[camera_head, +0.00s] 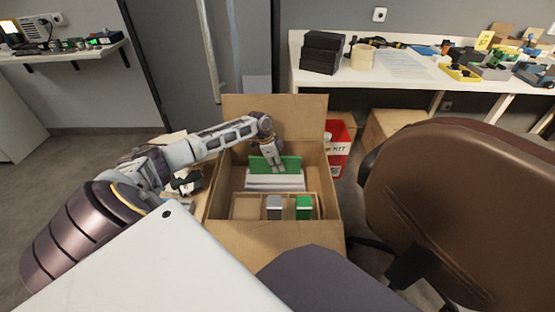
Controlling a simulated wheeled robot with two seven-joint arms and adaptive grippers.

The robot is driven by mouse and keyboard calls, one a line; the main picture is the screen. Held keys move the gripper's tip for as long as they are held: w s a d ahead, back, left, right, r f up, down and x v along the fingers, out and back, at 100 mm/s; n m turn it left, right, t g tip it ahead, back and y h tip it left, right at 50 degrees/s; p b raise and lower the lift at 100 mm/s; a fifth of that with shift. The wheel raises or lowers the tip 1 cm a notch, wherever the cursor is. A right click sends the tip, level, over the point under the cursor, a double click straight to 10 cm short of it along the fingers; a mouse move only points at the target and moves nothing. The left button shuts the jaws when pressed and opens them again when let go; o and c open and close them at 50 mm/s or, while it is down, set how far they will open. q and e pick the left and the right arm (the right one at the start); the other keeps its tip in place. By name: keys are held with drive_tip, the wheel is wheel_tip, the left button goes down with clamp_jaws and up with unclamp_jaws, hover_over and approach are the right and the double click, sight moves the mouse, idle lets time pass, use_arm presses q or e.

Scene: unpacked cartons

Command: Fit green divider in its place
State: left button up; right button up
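The green divider (291,163) stands roughly upright inside the open cardboard carton (329,198), toward its back. My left gripper (277,168) reaches down into the carton and overlaps the middle of the divider. It looks shut on the divider's top edge; the fingertips are small in the picture. A white block (274,181) with ridges lies just in front of the divider. Its lower edge meets a front tray with compartments (246,206). The divider's bottom edge is hidden behind the white block. My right gripper is not in view.
In the front tray stand a grey item (274,205) and a green item (304,205). The carton's back flap (290,108) is raised. A red box (341,147) is beyond the carton on the right. A brown chair (460,200) is close on the right.

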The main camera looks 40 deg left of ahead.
use_arm(q)
drive_tip(key=shift+o, duration=0.5)
drive_tip(key=shift+a+r, duration=0.15)
drive_tip(key=shift+r, duration=0.25)
drive_tip(key=v, duration=1.1)
drive_tip(key=shift+s+r, duration=0.1)
idle(0.6)
